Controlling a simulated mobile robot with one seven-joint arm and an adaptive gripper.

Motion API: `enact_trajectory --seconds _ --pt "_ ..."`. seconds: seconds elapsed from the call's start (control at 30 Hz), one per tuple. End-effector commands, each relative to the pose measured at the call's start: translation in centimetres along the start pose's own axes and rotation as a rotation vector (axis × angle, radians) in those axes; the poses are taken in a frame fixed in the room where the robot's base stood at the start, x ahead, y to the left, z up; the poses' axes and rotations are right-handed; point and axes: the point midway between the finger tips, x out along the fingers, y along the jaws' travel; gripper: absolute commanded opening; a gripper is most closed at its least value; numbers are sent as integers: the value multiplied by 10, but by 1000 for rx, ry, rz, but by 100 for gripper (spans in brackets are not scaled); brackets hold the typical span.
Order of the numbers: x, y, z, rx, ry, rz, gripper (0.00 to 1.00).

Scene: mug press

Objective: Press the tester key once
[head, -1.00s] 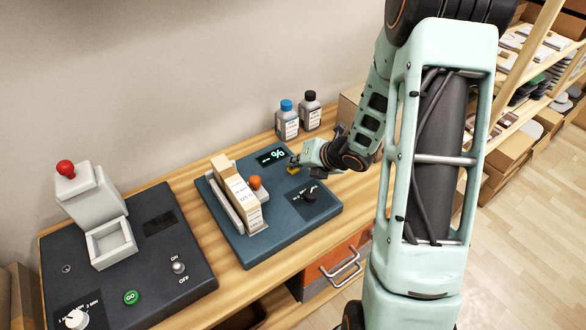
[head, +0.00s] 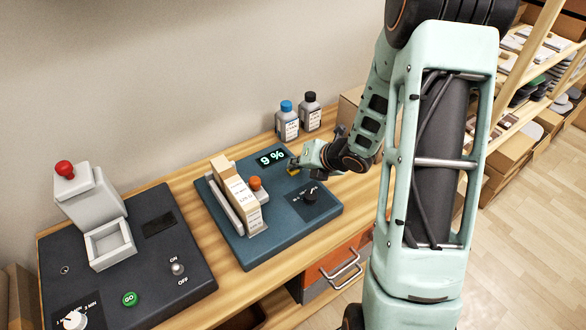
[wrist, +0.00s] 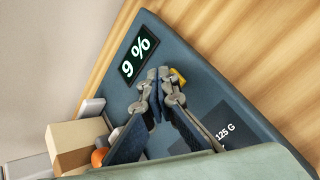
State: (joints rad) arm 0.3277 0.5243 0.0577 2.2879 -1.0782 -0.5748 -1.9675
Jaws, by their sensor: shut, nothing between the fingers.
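The blue tester (head: 272,245) stands on the wooden bench, and its display (head: 271,158) reads "9 %". The display also shows in the wrist view (wrist: 138,57) with the same reading. The yellow key (wrist: 179,77) is partly hidden beside my fingertips in the wrist view; only a small bit of it (head: 293,172) shows in the head view. My gripper (wrist: 158,73) is shut and empty, with its tips right at the key. It also shows in the head view (head: 295,165). I cannot tell whether the tips touch the key.
A tan box (head: 240,200) stands in the tester's grey holder next to an orange knob (head: 256,183). A black dial (head: 310,198) sits at the tester's right. Two bottles (head: 287,122) (head: 311,113) stand behind. A dark press unit (head: 190,245) is at the left.

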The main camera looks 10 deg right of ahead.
Motion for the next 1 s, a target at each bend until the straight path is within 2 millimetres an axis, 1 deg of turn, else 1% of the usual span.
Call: enact_trajectory --seconds 0.2,0.67,1.0 --pt "-10 7 7 -1 0 0 0" --pt "-13 9 9 0 0 0 0" --pt "-36 26 26 -2 -1 -1 0"
